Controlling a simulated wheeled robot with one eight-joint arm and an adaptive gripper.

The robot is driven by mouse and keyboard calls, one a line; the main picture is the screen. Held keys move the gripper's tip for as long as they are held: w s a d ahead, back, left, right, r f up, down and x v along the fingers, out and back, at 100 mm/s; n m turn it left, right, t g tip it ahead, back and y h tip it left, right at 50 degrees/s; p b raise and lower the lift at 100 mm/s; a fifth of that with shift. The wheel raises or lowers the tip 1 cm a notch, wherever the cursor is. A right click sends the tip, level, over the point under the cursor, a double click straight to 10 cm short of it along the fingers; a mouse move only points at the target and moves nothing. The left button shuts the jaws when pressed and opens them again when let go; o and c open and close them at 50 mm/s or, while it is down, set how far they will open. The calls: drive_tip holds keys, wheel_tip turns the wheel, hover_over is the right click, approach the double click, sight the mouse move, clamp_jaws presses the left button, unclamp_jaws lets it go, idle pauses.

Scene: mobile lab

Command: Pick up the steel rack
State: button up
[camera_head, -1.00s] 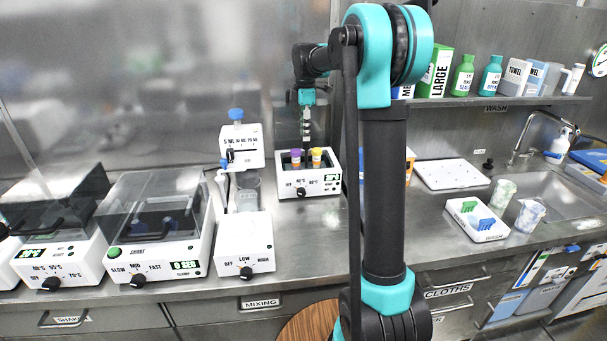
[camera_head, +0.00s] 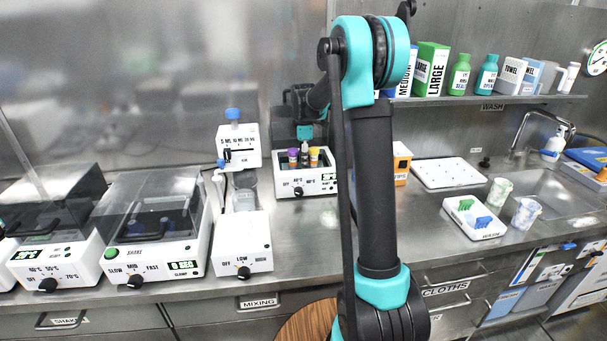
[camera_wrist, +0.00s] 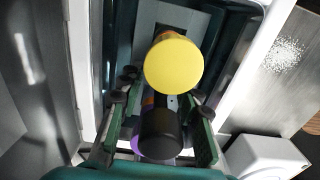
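A white heating bath (camera_head: 311,186) on the bench holds a purple-capped tube (camera_head: 293,156) and a yellow-capped tube (camera_head: 314,155). The steel rack is mostly hidden inside the bath; a small grey patch (camera_wrist: 173,102) between the tubes may be part of it. My gripper (camera_head: 304,156) is down between the two caps. In the wrist view, its green fingers (camera_wrist: 160,105) are apart, on either side of a black upright knob or post (camera_wrist: 162,132). The yellow cap (camera_wrist: 174,66) is just beyond it, the purple one mostly hidden. I cannot tell whether the fingers touch the post.
A pipette-like dispenser (camera_head: 239,148) and a white mixer (camera_head: 242,245) stand left of the bath. An orange box (camera_head: 402,165) stands to its right, partly behind my arm. A tray with green and blue items (camera_head: 475,219) is farther right.

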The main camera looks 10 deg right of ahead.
drive_tip(key=shift+c, duration=0.4)
clamp_jaws()
